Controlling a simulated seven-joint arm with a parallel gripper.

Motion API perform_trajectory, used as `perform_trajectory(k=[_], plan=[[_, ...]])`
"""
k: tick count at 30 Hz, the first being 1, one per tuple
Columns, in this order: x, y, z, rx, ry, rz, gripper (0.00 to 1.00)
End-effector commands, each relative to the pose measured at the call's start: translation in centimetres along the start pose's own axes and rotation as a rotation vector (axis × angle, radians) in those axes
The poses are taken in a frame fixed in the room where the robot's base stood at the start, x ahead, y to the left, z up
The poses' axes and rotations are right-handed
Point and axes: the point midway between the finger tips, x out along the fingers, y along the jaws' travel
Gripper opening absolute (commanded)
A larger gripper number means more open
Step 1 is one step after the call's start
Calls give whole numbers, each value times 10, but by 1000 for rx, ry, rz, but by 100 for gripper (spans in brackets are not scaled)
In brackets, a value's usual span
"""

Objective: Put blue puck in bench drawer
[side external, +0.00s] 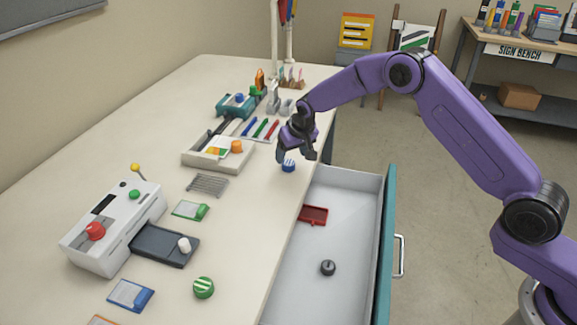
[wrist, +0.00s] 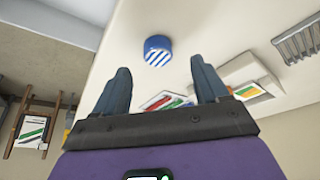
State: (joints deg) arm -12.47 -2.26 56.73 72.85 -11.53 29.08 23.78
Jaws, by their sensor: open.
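The blue puck (side external: 288,166) with a white striped top sits on the bench top near its right edge. In the wrist view the puck (wrist: 157,50) lies beyond the fingertips, between their lines and apart from them. My gripper (side external: 283,156) is open and empty, just above and beside the puck; its two blue-grey fingers also show in the wrist view (wrist: 160,70). The bench drawer (side external: 340,245) stands pulled open to the right of the bench, its front teal with a metal handle. A red tray (side external: 313,215) and a black knob-like puck (side external: 328,267) lie inside it.
A green-striped puck (side external: 203,288), a grey rack (side external: 207,185) and a white machine (side external: 100,240) with a red button are nearer. The drawer floor has free room.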

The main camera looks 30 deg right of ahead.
Motion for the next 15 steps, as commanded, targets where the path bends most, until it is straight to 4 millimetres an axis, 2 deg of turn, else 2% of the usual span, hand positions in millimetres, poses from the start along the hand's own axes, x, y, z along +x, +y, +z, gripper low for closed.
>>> perform_trajectory(k=[5, 15], plan=[[11, 2, -1, 0, -1, 1, 73], [49, 4, -3, -1, 0, 0, 73]])
